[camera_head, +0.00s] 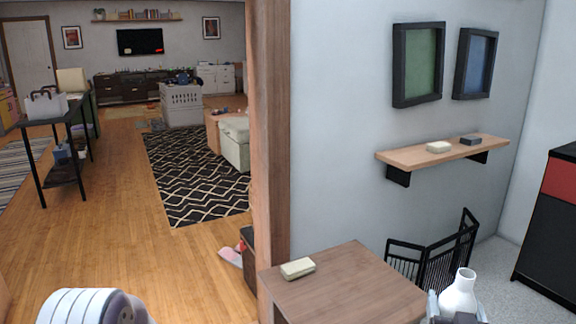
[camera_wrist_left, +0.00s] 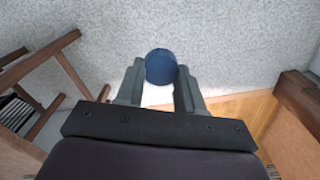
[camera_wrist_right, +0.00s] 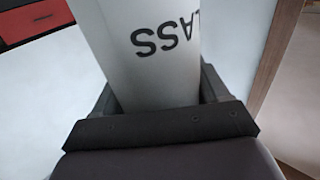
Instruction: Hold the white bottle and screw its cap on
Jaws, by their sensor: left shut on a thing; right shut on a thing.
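The white bottle (camera_head: 459,297) stands roughly upright at the lower right of the head view, its neck bare at the top. My right gripper (camera_head: 457,314) is shut on its body. The right wrist view shows the bottle (camera_wrist_right: 145,60) large, with dark letters on its side, between the fingers of my right gripper (camera_wrist_right: 160,85). The blue round cap (camera_wrist_left: 160,66) is in the left wrist view, between the fingertips of my left gripper (camera_wrist_left: 160,76), which is shut on it. The head view does not show the left gripper or the cap.
A brown wooden table (camera_head: 345,291) with a pale block (camera_head: 298,268) on it is left of the bottle. A black folding rack (camera_head: 435,258) stands behind. A wooden post (camera_head: 269,130) rises at the middle. A dark red-and-black cabinet (camera_head: 552,225) is at the right.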

